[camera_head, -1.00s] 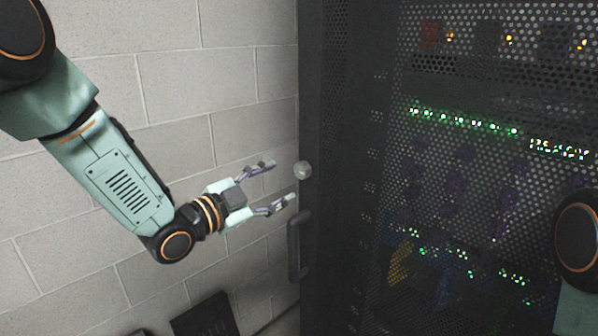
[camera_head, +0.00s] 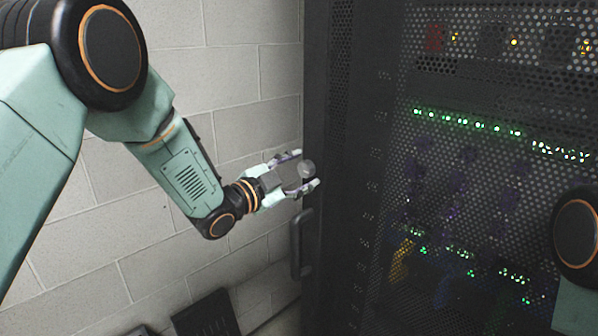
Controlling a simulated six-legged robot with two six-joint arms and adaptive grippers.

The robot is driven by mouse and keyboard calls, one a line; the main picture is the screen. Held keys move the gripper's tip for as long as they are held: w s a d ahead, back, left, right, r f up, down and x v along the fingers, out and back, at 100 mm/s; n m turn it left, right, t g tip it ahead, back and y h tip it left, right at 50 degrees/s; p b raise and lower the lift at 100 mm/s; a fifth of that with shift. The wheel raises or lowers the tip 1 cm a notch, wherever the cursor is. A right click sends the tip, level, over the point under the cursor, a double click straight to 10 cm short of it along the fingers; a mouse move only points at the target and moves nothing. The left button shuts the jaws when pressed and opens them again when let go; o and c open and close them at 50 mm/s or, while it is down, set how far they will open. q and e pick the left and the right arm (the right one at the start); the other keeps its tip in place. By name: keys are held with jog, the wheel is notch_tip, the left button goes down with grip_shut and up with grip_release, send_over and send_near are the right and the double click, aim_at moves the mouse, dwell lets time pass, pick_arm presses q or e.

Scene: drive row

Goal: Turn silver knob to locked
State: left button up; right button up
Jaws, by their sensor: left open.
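The silver knob (camera_head: 307,168) is a small round knob on the left edge of the dark rack door (camera_head: 345,215). My left gripper (camera_head: 308,169) is open, with one finger above the knob and the other below it. The knob shows between the two fingertips. I cannot tell whether the fingers touch it. No marking for locked is readable near the knob. My right gripper is out of view; only a round joint of my right arm shows at the right edge.
A dark vertical door handle (camera_head: 302,243) is just below the knob and my left gripper. Behind the perforated door are green and amber lights (camera_head: 465,122). A pale block wall (camera_head: 250,75) stands to the left. A dark object (camera_head: 206,314) is low at the bottom.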

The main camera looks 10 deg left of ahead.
pick_arm(q)
jog(key=shift+w+d, duration=0.15)
jog(key=shift+d, duration=0.25)
jog(key=c, duration=0.4)
jog(key=shift+a, duration=0.35)
jog(key=c, duration=0.4)
jog(key=shift+d, duration=0.1)
jog(key=c, duration=0.3)
jog(key=shift+c, duration=0.3)
